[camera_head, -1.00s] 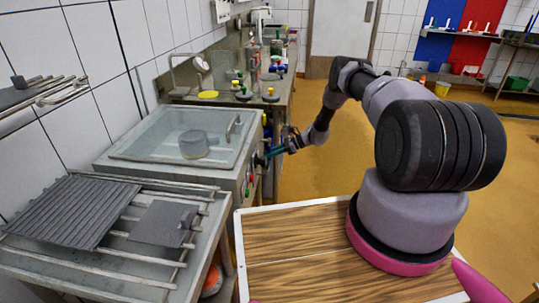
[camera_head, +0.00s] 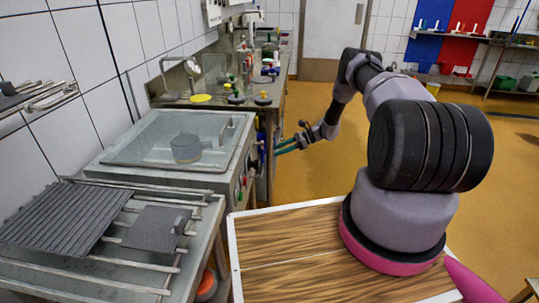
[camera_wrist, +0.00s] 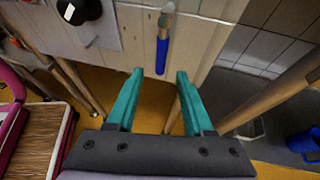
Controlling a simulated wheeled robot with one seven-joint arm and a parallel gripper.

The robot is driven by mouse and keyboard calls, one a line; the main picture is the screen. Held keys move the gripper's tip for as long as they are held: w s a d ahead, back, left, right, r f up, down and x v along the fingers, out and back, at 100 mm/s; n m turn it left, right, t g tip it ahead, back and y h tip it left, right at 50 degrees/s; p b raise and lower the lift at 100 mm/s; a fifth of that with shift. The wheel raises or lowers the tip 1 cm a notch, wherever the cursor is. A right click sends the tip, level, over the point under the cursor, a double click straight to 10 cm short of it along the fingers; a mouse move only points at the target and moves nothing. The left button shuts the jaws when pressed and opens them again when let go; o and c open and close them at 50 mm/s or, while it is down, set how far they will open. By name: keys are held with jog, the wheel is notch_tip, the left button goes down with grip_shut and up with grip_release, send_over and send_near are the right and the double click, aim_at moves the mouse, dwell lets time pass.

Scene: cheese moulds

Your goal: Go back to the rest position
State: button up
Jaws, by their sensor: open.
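My gripper (camera_head: 286,147) reaches left from my arm, beside the front of the steel vat (camera_head: 170,180). In the wrist view my gripper (camera_wrist: 160,103) has its two teal fingers spread apart with nothing between them. Beyond the fingertips a blue-handled tool (camera_wrist: 161,56) hangs against a pale panel. My gripper looks clear of the panel, though the exact gap is hard to tell.
A grey mould (camera_head: 187,148) stands inside the vat. A ribbed grey mat (camera_head: 58,225) and a flat grey plate (camera_head: 156,228) lie on the rack at the left. The orange floor (camera_head: 310,110) beyond my arm is open. A blue bucket (camera_wrist: 304,144) shows in the wrist view.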

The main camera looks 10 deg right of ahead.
jog(key=shift+v, duration=1.25)
jog(key=s+a+r+n+h, duration=0.1)
jog(key=s+r+n+h, duration=0.2)
jog(key=r, duration=1.4)
jog(key=s+a+r+n+h, duration=0.15)
jog(key=r+n, duration=0.25)
jog(key=r, duration=1.3)
jog(key=s+a+r+n+h, duration=0.1)
jog(key=s+r+n+h, duration=0.2)
jog(key=s+r, duration=0.75)
jog(key=s+r+n+t+h, duration=0.2)
jog(key=s+r, duration=0.3)
jog(key=s, duration=0.7)
jog(key=s+d+r+n+t+h, duration=0.1)
jog(key=s+r+n+t, duration=0.2)
jog(key=s, duration=1)
notch_tip(320, 180, up, 2)
jog(key=shift+s+d+r+t+h, duration=0.2)
jog(key=shift+s+r+t+h, duration=0.05)
jog(key=shift+t+h, duration=0.15)
